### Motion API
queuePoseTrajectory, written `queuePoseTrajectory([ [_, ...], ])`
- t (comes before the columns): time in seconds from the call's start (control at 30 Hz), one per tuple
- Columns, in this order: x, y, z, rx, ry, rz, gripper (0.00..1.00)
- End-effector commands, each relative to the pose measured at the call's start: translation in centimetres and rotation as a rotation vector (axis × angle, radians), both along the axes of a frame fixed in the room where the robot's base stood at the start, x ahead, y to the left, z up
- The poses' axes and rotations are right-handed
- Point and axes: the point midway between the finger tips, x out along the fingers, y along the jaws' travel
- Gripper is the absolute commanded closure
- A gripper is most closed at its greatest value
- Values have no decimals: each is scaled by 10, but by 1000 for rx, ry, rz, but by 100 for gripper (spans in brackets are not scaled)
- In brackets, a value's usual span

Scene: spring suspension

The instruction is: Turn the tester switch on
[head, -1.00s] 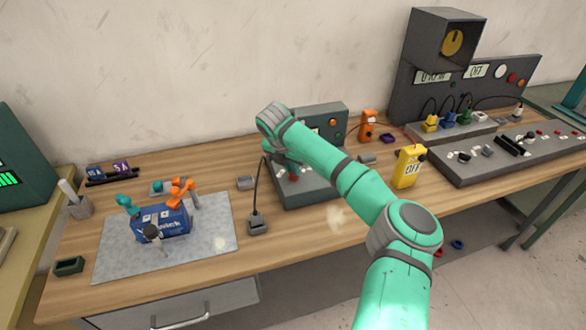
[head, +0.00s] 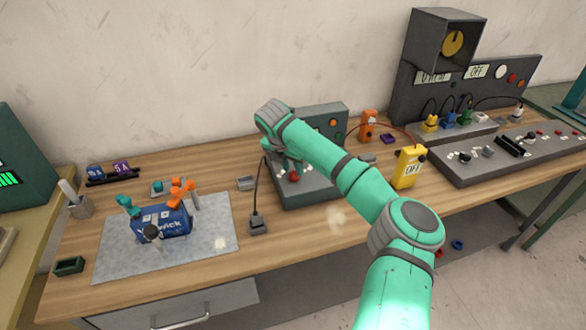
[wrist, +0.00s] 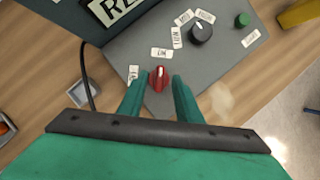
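The tester is a grey console (head: 312,190) on the wooden bench in the head view, partly hidden behind my arm. Its sloping face (wrist: 143,46) fills much of the wrist view. A red rotary switch (wrist: 159,80) with a white mark sits low on that face; it also shows in the head view (head: 294,176). The mark runs roughly upward, near a label that looks like LOW. Another small label lies left of the switch. My gripper (wrist: 160,88) is open, one finger on each side of the red switch, with gaps visible. Finger depth is hard to tell.
A black knob (wrist: 201,33) and a green button (wrist: 242,20) are on the same face. A black cable (wrist: 90,75) runs left of the console. A yellow meter (head: 409,167) reading OFF stands to the right. A blue box (head: 163,222) is on a grey mat.

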Motion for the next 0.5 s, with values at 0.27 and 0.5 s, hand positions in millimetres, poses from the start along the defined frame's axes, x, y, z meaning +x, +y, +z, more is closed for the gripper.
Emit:
queuePoseTrajectory([
  [0.27, -17, 9, 47, -1, -3, 2, 69],
  [0.5, -29, 15, 80, -1, -3, 0, 69],
])
